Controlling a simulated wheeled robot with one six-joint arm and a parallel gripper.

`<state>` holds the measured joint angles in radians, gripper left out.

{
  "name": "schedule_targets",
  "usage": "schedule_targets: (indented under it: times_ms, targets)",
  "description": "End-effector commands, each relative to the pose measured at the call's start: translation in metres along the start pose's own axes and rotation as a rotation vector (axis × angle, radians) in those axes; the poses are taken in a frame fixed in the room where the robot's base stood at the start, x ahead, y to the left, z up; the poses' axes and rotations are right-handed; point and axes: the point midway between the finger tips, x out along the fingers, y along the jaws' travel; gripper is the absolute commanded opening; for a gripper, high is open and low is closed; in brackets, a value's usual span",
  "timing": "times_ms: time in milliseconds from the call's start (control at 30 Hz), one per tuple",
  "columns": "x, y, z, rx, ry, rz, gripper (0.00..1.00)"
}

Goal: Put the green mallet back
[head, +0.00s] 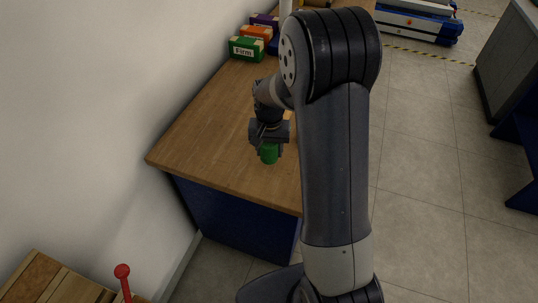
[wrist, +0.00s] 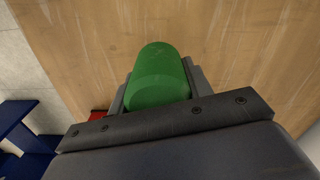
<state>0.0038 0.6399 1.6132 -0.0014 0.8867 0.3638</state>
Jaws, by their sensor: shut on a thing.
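The rest of the mallet is hidden by the gripper. I cannot tell whether the mallet touches the bench top.
Boxes stand at the far left of the bench, the nearest a green one marked "Firm" (head: 246,48). A red-knobbed lever (head: 122,271) rises beside a wooden surface (head: 60,281) at bottom left. A blue lift cart (head: 418,22) stands far back. Open floor (head: 425,150) lies right.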

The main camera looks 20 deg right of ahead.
Motion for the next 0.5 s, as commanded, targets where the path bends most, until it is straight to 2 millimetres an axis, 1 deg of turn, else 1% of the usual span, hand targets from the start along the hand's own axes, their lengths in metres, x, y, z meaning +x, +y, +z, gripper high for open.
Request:
schedule_targets:
  times_ms: [200,300,500]
  targets:
    - [0.027,0.000,0.000,0.000,-0.002,0.001,0.14]
    - [0.036,0.000,0.000,0.000,0.000,0.000,0.14]
    - [0.038,0.000,0.000,0.000,0.002,-0.001,0.14]
